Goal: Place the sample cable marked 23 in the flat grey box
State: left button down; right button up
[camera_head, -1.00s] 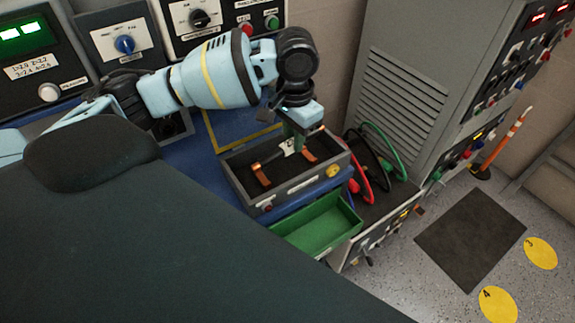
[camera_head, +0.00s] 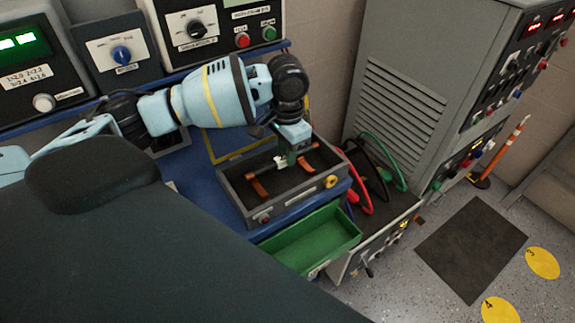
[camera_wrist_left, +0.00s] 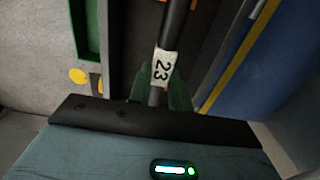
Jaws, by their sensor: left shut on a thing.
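The sample cable (camera_wrist_left: 172,30) is dark, with a white tag (camera_wrist_left: 163,68) reading 23 in the left wrist view. My left gripper (camera_wrist_left: 165,95) is shut on it, with green fingers at either side. In the head view my left gripper (camera_head: 289,157) points down over an open, flat grey box (camera_head: 290,205), and the white tag (camera_head: 281,162) shows beside the fingers. Two copper-coloured pieces (camera_head: 260,189) (camera_head: 307,165) are inside the box. Whether the cable touches them is unclear. My right gripper is not in view.
A green tray (camera_head: 315,235) is in front of the grey box. Red, black and green leads (camera_head: 366,195) hang at its right, beside a tall grey cabinet (camera_head: 400,100). Control boxes (camera_head: 120,50) stand along the back of the blue table (camera_head: 205,185).

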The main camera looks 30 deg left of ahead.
aim_at(287, 178)
pick_arm(q)
notch_tip(287, 178, down, 5)
jog(key=shift+r, duration=0.1)
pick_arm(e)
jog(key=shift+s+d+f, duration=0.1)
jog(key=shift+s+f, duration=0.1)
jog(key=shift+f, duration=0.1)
pick_arm(q)
jog(key=c, duration=1.3)
grip_release()
jog(key=shift+f, duration=0.2)
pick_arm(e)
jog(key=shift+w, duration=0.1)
pick_arm(q)
jog(key=shift+r, duration=0.1)
notch_tip(287, 178, up, 11)
jog(key=shift+p, duration=0.35)
jog(key=shift+r, duration=0.55)
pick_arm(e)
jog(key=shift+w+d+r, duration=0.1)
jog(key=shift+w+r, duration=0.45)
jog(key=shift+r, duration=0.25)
